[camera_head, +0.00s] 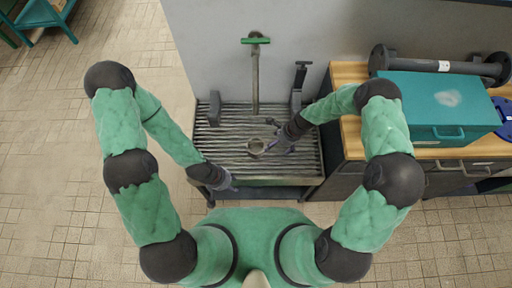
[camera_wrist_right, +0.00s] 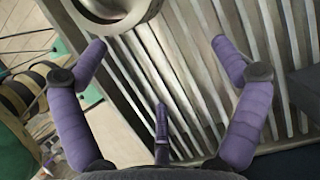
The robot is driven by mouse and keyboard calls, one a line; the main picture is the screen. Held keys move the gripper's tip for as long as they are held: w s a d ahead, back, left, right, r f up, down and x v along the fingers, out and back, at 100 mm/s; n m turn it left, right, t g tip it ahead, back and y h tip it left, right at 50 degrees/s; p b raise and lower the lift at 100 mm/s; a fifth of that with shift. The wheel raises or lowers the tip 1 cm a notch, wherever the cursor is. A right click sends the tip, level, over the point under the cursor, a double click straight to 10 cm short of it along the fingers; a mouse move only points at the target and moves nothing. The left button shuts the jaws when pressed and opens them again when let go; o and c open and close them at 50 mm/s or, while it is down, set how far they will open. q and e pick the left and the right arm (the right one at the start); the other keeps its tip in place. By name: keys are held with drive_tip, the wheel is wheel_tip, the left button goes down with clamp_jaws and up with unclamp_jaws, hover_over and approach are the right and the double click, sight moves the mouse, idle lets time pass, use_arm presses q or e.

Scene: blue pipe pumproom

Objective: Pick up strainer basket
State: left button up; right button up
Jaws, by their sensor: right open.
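The strainer basket (camera_head: 256,146) looks like a small round metal cup with a pale rim and stands on the slatted metal grate. In the right wrist view its rim (camera_wrist_right: 150,12) shows at the top edge, cut off by the frame, ahead of the fingers. My right gripper (camera_head: 280,146) is just right of the basket, over the grate. Its purple fingers (camera_wrist_right: 160,46) are spread wide with nothing between them but a view of the slats. My left gripper (camera_head: 228,184) is low at the grate's front left edge; its finger opening is too small to make out.
The slatted grate (camera_head: 225,130) has raised metal fittings and an upright pipe with a green handle (camera_head: 256,40) at its back. To the right, a wooden-topped bench (camera_head: 349,75) carries a teal toolbox (camera_head: 435,105) and a dark flanged pipe (camera_head: 440,66). Tiled floor lies open at left.

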sight(258, 145)
drive_tip(key=a+b, duration=0.1)
drive_tip(key=a, duration=0.4)
drive_tip(key=shift+a, duration=0.35)
drive_tip(key=a, duration=0.2)
drive_tip(key=shift+s+a+f, duration=0.1)
drive_tip(key=shift+a, duration=0.2)
drive_tip(key=b+x, duration=0.1)
drive_tip(key=x, duration=0.2)
drive_tip(key=shift+d+b, duration=0.1)
drive_tip(key=shift+b, duration=0.3)
drive_tip(key=c, duration=1.1)
